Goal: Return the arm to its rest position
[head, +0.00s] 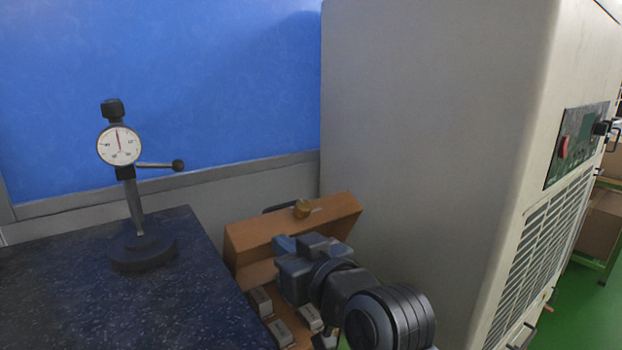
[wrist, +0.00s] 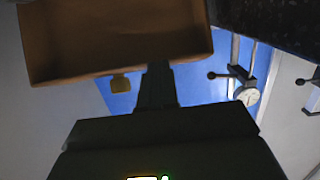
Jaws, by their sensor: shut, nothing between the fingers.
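My gripper (head: 285,245) is in front of an open wooden case in the head view, with my dark arm reaching in from the lower right. In the wrist view my gripper (wrist: 158,75) points up the picture as one narrow dark block, its fingers together. Nothing is held. My arm hides part of the case. I cannot tell whether my gripper touches it.
A dial gauge (head: 120,146) on a stand rests on the dark speckled slab (head: 190,290) at the left. A tall beige cabinet (head: 430,130) stands close at the right of my arm. A blue panel (head: 220,80) is behind. Green floor (head: 580,310) shows at the far right.

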